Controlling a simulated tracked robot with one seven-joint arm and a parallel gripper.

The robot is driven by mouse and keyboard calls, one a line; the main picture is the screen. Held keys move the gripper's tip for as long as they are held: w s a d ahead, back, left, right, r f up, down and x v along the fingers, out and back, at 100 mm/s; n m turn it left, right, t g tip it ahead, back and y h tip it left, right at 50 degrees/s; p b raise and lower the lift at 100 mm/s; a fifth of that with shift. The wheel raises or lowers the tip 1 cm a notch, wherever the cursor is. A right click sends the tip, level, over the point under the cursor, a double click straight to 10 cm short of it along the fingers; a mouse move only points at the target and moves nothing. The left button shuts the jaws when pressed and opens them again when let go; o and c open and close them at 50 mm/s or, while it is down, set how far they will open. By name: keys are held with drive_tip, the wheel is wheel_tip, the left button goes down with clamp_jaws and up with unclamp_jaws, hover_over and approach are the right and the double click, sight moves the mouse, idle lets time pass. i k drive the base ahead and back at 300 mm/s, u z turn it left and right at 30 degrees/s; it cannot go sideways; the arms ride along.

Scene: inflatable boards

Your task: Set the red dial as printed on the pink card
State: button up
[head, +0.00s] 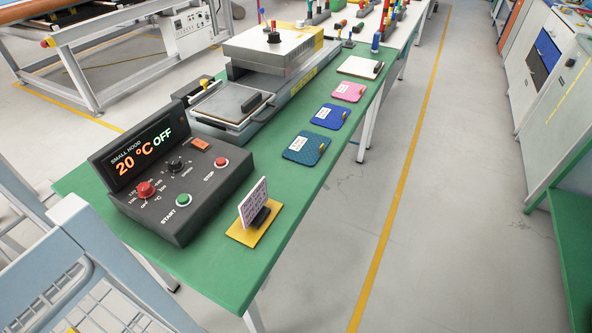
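The red dial (145,189) is a round knob on the sloping front of a dark control box (190,215) at the near left of the green table. Marks are printed around it, too small to read surely. The box's screen (140,150) reads "SMALL HOOD", "20 °C" and "OFF". A pale pinkish card (253,203) stands upright in a black clip on a yellow base, right of the box. Its print is too small to read, and it is seen at a steep angle. My gripper is not in view.
The box also has a black knob (175,165), a green START button (183,200), a red STOP button (221,162) and an orange switch (201,145). Blue and pink pads and a press (272,50) stand farther back. A blue-grey frame (85,245) fills the lower left.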

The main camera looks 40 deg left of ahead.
sight(146, 190)
drive_tip(key=u, duration=0.05)
drive_tip(key=i, duration=0.9)
drive_tip(key=u, duration=3)
